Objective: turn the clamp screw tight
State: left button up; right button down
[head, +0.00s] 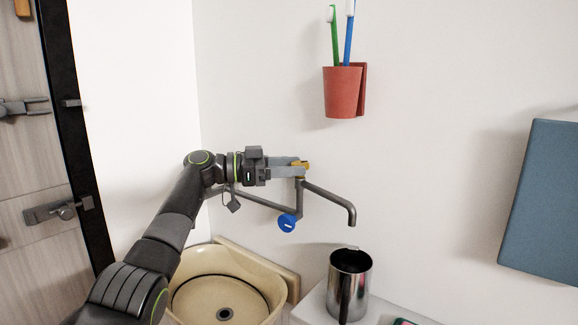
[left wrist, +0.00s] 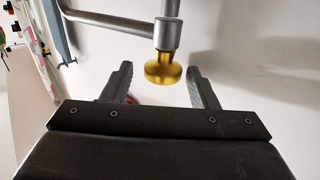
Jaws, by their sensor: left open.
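A brass-yellow knob (head: 301,164), which looks like the clamp screw, sits on a grey pipe fitting on the wall. It also shows in the left wrist view (left wrist: 162,70), with a round flared head below the grey collar (left wrist: 167,34). My left gripper (head: 296,167) is open, its fingers reaching to the knob. In the left wrist view the knob appears between the two fingers (left wrist: 160,72), with a gap on each side. I cannot tell how deep it sits between them. My right gripper is not in view.
A grey spout (head: 330,195) bends down at right, above a metal mug (head: 349,285). A blue round handle (head: 287,223) hangs below the knob. A beige basin (head: 225,285) lies below my arm. A red cup (head: 342,92) with toothbrushes is on the wall above.

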pick_arm(q)
jog(key=shift+w+a+r, duration=0.1)
jog(key=shift+r, duration=0.1)
dwell(0.4)
jog(key=shift+n+t, duration=0.5)
jog(key=shift+t, duration=0.5)
